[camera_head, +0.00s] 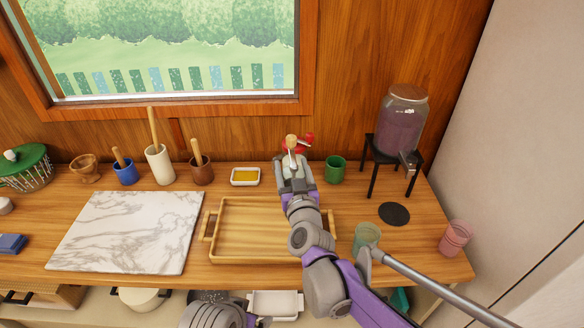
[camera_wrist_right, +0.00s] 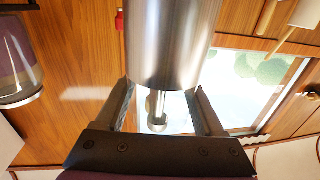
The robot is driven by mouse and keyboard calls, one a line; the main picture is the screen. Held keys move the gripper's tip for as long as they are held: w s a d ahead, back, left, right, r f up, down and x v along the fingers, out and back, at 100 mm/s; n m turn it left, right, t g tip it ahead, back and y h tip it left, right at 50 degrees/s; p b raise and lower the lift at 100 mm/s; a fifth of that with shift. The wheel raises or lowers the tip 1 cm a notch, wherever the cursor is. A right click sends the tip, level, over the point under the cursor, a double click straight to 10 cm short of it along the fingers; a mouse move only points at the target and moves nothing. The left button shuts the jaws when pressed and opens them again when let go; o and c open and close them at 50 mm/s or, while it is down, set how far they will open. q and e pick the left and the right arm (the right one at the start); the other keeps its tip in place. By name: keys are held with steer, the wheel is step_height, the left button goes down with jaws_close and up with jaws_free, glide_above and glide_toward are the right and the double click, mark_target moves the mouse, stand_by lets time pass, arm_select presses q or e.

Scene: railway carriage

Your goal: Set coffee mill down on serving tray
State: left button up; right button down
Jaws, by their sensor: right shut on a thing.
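The coffee mill (camera_head: 292,158) is mostly hidden by my right gripper in the head view; its crank and wooden knob show above the fingers. In the right wrist view it is a brushed metal cylinder (camera_wrist_right: 170,45) between the two fingers. My right gripper (camera_head: 294,178), also seen in the wrist view (camera_wrist_right: 162,110), is shut on the mill. It shows over the back right edge of the serving tray; its exact height cannot be told. The wooden serving tray (camera_head: 245,247) lies empty where visible, its right part hidden by my arm. My left gripper is not in view.
A marble slab (camera_head: 130,232) lies left of the tray. A yellow-filled dish (camera_head: 245,176) and green cup (camera_head: 335,169) stand behind it. A green glass (camera_head: 367,236), black coaster (camera_head: 394,213), pink glass (camera_head: 455,238) and drink dispenser (camera_head: 402,122) are to the right.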

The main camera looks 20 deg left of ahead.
steer(key=shift+s+a, duration=0.1)
steer(key=shift+a, duration=0.2)
steer(key=shift+d+f+b, duration=0.1)
steer(key=shift+f+b, duration=0.15)
steer(key=shift+b, duration=0.05)
step_height(320, 180, down, 6)
steer(key=b, duration=0.4)
steer(key=shift+f, duration=0.25)
stand_by(0.4)
jaws_free()
steer(key=v, duration=1)
steer(key=shift+s+d+b, duration=0.2)
steer(key=shift+s+b, duration=0.15)
